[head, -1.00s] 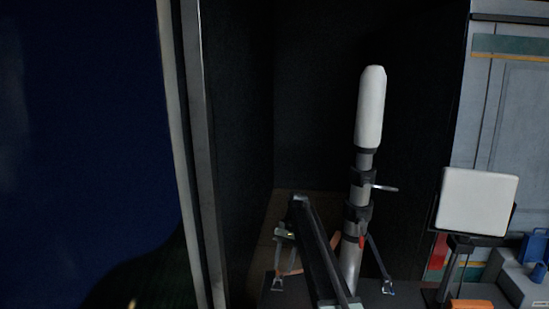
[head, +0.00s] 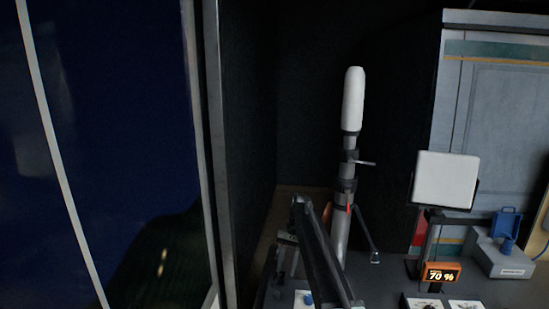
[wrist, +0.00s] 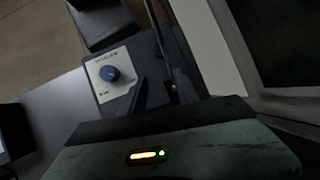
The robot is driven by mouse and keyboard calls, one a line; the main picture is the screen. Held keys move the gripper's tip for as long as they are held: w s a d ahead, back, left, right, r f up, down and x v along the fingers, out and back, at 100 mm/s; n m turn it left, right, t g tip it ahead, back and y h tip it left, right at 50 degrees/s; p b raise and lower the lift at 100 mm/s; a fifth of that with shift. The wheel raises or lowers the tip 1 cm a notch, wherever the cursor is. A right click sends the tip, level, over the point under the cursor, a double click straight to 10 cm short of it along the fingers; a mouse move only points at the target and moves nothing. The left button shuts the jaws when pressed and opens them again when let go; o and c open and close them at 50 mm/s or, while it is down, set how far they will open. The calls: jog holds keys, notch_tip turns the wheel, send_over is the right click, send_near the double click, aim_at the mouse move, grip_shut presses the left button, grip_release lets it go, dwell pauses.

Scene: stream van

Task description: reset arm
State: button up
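My arm (head: 322,255) rises from the bottom edge in the head view and bends over at a joint near the middle. Its end hangs down behind the upper link, so my gripper is mostly hidden and dark there. In the wrist view the pale green gripper body (wrist: 175,155) shows an orange light bar and a green dot. Dark finger parts of my gripper (wrist: 158,88) stand above it. I cannot tell how far apart they are, and I see nothing clearly held. A blue knob (wrist: 109,73) on a white plate lies beyond them, to the left.
A white-topped mast (head: 353,100) stands behind the bench. A white square panel (head: 446,180) on a stand, an orange 70 % display (head: 441,275) and a grey box with a blue part (head: 502,255) are to the right. A metal door edge (head: 212,150) is left.

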jog(key=shift+s+d+f, duration=0.1)
jog(key=shift+s+d, duration=0.65)
jog(key=shift+d, duration=0.25)
jog(key=shift+t, duration=0.5)
jog(key=s+d, duration=0.1)
jog(key=s, duration=0.2)
jog(key=s+d, duration=0.1)
jog(key=s, duration=0.2)
jog(key=s+d, duration=0.2)
jog(key=s, duration=0.1)
jog(key=shift+s+f, duration=0.2)
jog(key=shift+f, duration=0.2)
jog(key=s+d+f+n+t+h, duration=0.1)
jog(key=s+d+t, duration=0.1)
jog(key=s, duration=0.5)
jog(key=s+d+f+n+t+h, duration=0.1)
jog(key=s+d+n+t, duration=0.1)
jog(key=s+d, duration=0.2)
jog(key=s, duration=0.3)
jog(key=shift+s+d+n+h, duration=0.3)
jog(key=shift+s+h, duration=0.05)
jog(key=shift+h, duration=0.05)
jog(key=shift+f, duration=0.1)
